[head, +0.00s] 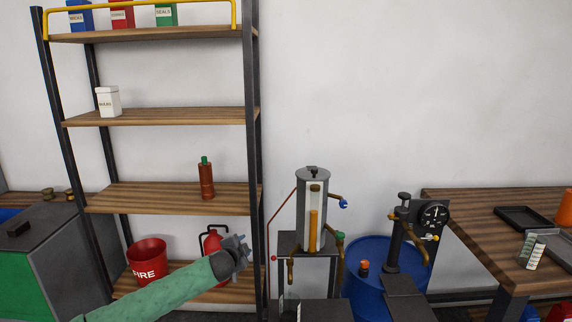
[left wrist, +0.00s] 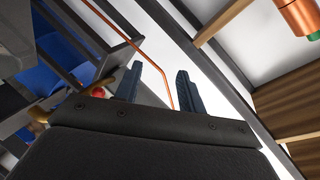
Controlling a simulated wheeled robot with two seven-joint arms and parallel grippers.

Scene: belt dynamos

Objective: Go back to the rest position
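My left arm, in a green sleeve, reaches in from the lower left of the head view. Its gripper (head: 238,254) is in front of the lower part of the wooden shelf rack (head: 180,197), near its right post and overlapping a red extinguisher-like can. In the left wrist view the two dark fingers of the left gripper (left wrist: 158,88) stand apart with nothing between them but background, a thin orange-red rod and pale wall. My right gripper is not in view.
A red FIRE bucket (head: 147,262) and a red can (head: 213,241) sit on the bottom shelf. A grey cylinder apparatus (head: 312,180) on a stand is right of the rack. A blue drum (head: 366,262) and wooden table (head: 480,222) are further right.

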